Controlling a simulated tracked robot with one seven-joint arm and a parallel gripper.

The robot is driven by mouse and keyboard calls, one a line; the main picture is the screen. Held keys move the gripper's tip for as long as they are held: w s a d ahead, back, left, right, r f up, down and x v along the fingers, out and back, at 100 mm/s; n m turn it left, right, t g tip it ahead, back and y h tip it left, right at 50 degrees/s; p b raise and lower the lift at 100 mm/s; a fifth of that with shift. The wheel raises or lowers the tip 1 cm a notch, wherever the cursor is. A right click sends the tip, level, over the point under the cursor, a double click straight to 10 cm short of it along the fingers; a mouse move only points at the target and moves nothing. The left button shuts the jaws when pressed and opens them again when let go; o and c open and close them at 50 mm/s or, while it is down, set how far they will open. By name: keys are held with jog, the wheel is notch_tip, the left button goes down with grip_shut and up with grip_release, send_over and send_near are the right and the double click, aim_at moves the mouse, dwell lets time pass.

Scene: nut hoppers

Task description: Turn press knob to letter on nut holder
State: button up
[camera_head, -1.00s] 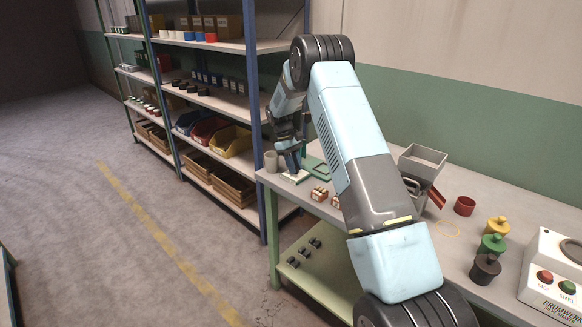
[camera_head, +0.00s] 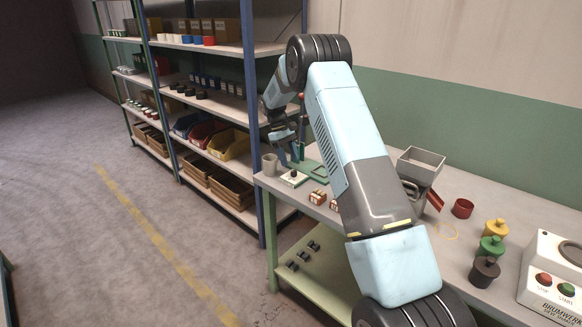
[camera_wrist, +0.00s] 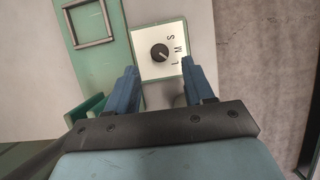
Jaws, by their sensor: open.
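The press knob (camera_wrist: 160,52) is a small round black dial on a white plate (camera_wrist: 148,70) lettered S, M and L in the wrist view. Its light mark is too small to read against a letter for certain. The plate sits on the green press (camera_wrist: 122,60). In the head view the knob (camera_head: 295,174) is at the left end of the bench. My gripper (camera_wrist: 159,68) is open and empty, one blue finger on each side of the plate's near part, apart from the knob. I cannot tell a lettered nut holder; small brown-and-white blocks (camera_head: 317,197) stand nearby, markings unreadable.
A grey cup (camera_head: 270,164) stands left of the press at the bench edge. A grey hopper (camera_head: 421,163), a red cup (camera_head: 463,208), several knobbed coloured pieces (camera_head: 491,246) and a button box (camera_head: 556,275) stand to the right. Shelves (camera_head: 215,98) rise behind the bench's left end.

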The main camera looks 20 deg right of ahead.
jog(key=v, duration=0.8)
jog(key=shift+w+r, duration=0.15)
jog(key=shift+r, duration=0.2)
jog(key=s+d+r+m+t+y, duration=0.1)
jog(key=s+r+m+t+y, duration=0.3)
jog(key=s+r, duration=1.95)
jog(key=s+f+m+t, duration=0.1)
jog(key=s+f+t, duration=0.1)
jog(key=s, duration=1.2)
jog(key=s+f+m+t+h, duration=0.1)
jog(key=s+t, duration=0.2)
jog(key=s, duration=1.2)
jog(key=shift+d+f+m, duration=0.3)
jog(key=shift+d+f, duration=0.05)
jog(key=shift+f, duration=0.05)
